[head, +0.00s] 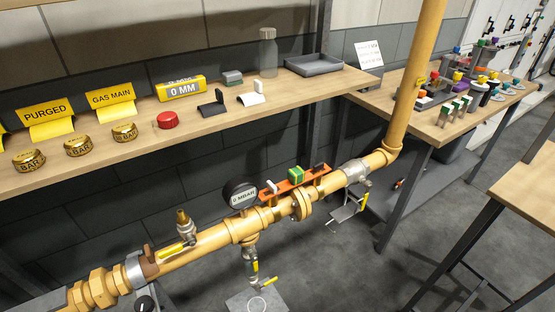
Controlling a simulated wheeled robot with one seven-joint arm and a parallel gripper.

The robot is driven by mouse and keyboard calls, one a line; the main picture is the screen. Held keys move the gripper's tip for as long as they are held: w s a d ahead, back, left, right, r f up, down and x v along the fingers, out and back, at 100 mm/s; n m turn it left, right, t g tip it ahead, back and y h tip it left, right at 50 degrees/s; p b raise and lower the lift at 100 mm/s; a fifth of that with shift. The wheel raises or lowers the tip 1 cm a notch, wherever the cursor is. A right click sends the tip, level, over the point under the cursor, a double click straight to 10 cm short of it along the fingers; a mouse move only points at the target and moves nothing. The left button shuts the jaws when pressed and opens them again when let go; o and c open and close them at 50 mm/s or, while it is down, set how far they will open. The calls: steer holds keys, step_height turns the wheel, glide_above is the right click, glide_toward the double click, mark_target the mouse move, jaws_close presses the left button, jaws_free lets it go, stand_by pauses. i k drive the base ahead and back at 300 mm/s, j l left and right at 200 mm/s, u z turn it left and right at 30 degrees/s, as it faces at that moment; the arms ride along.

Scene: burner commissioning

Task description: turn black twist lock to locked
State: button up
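An orange plate (285,186) lies along the top of the yellow pipe, right of the gauge. A small black piece (319,168) sits at its right end and looks like the black twist lock. It is too small to tell which way it is turned. A white piece (272,186) sits at the plate's left end. A green block with a yellow band (296,174) stands between them. A black round knob with a white mark (145,303) is partly cut off at the bottom edge. My gripper is not in view.
The yellow pipe (210,240) carries a gauge reading 0 MBAR (240,193) and a yellow-handled valve (180,240). A wooden shelf (300,100) above holds tags, brass caps, a red cap and a tray.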

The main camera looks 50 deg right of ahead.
mark_target(317, 168)
steer(key=j+z, duration=0.1)
steer(key=z, duration=0.7)
steer(key=k+j+z, duration=0.1)
steer(key=z, duration=0.65)
steer(key=k+j, duration=0.25)
steer(key=k, duration=0.15)
steer(key=k+j+z, duration=0.1)
steer(key=k+j, duration=0.2)
steer(key=k, duration=0.05)
